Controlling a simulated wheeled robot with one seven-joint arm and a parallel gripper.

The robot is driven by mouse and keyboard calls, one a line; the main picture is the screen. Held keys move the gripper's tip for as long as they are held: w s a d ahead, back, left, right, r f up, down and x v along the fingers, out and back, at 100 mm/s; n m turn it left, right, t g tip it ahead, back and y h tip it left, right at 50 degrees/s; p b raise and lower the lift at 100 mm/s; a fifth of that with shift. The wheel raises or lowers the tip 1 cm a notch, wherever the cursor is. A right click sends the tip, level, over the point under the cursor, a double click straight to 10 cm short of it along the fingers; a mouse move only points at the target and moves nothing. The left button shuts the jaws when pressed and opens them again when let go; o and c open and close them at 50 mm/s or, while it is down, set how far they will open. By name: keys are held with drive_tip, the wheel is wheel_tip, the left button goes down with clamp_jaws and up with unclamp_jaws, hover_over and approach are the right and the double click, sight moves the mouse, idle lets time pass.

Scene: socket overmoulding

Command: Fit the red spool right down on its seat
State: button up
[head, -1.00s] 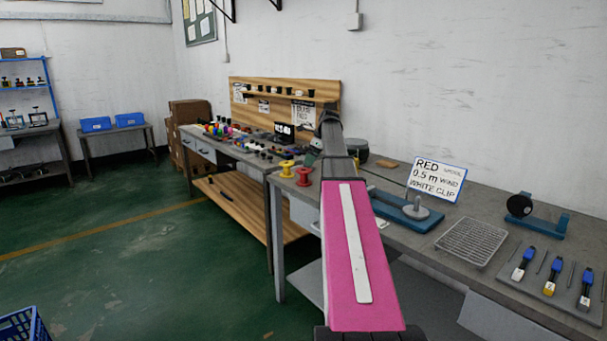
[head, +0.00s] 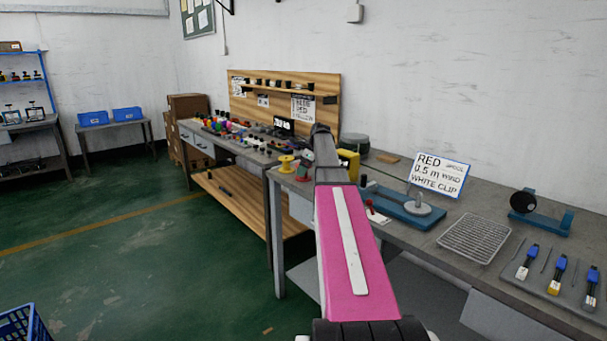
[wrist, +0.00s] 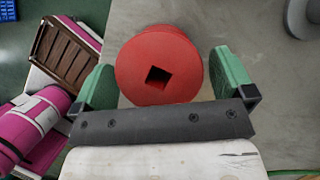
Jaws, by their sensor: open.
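The red spool (wrist: 160,62) stands on the grey bench, its round flange with a square hole facing the wrist camera. My gripper (wrist: 166,82) is open, with one green finger on each side of the spool and a gap visible at the right finger. In the head view the red spool (head: 303,175) is partly hidden behind my gripper (head: 306,160). The seat (head: 418,208), a grey disc with an upright post on a blue base, stands further right on the bench, with nothing on the post.
A yellow spool (head: 286,164) stands left of the red one. A yellow box (head: 349,162) is behind my arm. A small red-and-white item (head: 375,212) lies by the blue base. A sign (head: 439,174), wire rack (head: 474,238) and tool tray (head: 556,270) occupy the right.

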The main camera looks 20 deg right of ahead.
drive_tip(key=shift+x, duration=0.9)
drive_tip(key=c, duration=0.9)
drive_tip(key=shift+r, duration=0.15)
